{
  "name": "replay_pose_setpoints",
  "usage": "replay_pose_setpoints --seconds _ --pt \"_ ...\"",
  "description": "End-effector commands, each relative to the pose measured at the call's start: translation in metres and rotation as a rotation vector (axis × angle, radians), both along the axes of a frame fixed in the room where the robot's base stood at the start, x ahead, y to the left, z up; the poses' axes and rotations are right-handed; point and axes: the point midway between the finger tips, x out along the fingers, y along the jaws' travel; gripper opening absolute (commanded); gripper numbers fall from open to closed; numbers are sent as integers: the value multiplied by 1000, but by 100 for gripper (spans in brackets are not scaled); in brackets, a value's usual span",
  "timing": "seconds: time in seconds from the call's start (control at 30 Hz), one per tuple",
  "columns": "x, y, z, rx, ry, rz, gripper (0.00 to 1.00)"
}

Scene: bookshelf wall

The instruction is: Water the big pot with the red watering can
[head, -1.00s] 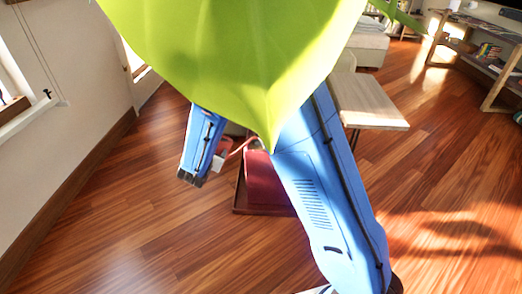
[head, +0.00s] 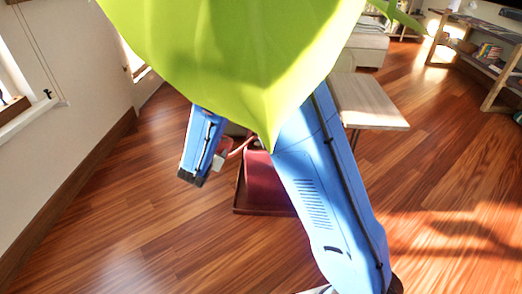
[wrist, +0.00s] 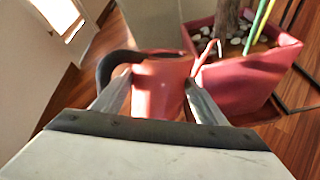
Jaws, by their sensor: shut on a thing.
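The red watering can (wrist: 158,98) with a black handle (wrist: 108,66) is between the two fingers of my gripper (wrist: 158,84), which is shut on it. The can's thin spout (wrist: 207,50) points right, close to the big pot's near rim. The big pot (wrist: 236,84) is dark red and square, with a trunk and pale pebbles on the soil inside. In the head view the pot (head: 266,184) shows beside my arm, partly hidden by it and by a leaf. The spout (head: 243,147) shows there as a thin red line. No water is visible.
A large green leaf (head: 225,60) covers much of the head view. The pot stands on a dark red tray (head: 240,201). A wooden bench or table (head: 368,100) is behind it on the right. A wall with a window is on the left. Wooden floor around is clear.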

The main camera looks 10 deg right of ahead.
Motion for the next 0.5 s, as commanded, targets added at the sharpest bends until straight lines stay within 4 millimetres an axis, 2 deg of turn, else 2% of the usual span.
replay_pose_setpoints --seconds 0.1,0.5 --pt "-2 3 -17 -58 -22 3 12" --pt "-4 9 -59 -231 -106 2 12"
